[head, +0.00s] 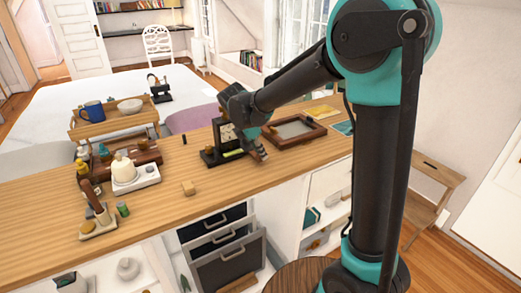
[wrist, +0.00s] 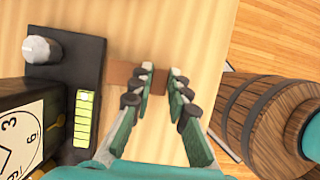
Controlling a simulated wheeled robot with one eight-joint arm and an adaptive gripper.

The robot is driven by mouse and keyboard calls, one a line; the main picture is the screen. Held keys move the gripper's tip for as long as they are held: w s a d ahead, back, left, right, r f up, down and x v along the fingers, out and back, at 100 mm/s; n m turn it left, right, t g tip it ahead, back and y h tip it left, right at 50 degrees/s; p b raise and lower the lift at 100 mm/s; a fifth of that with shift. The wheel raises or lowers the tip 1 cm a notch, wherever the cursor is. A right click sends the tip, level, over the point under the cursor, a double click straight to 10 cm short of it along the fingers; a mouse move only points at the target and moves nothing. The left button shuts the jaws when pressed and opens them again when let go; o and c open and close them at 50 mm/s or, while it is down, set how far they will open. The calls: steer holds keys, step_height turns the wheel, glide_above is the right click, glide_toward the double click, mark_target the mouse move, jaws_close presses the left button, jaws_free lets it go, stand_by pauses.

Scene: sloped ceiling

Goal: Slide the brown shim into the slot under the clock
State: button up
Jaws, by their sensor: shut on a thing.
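The black clock (head: 225,131) stands on a black base (head: 210,158) on the wooden counter. In the wrist view its numbered face (wrist: 22,135) fills the lower left, beside the base (wrist: 62,82) with a silver knob and a yellow-green strip. My gripper (wrist: 163,82) is shut on the brown shim (wrist: 122,76), which lies between its fingertips and points left at the base. The shim's left end is at or very near the base's edge; I cannot tell if it touches. In the head view my gripper (head: 260,153) is just right of the clock. The slot itself is hidden.
A brown framed tray (head: 280,141) lies right of the clock. Further left are a white stand with a rounded pot (head: 137,183) and a brush holder (head: 98,227). The counter between is clear.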

mark_target(254, 152)
steer(key=shift+f, duration=0.8)
steer(key=shift+w+a, duration=0.45)
steer(key=shift+w, duration=0.25)
steer(key=shift+w+a, duration=0.45)
steer(key=shift+w, duration=0.25)
steer(key=shift+w+a, duration=0.5)
steer(key=shift+w, duration=0.25)
steer(key=o, duration=0.9)
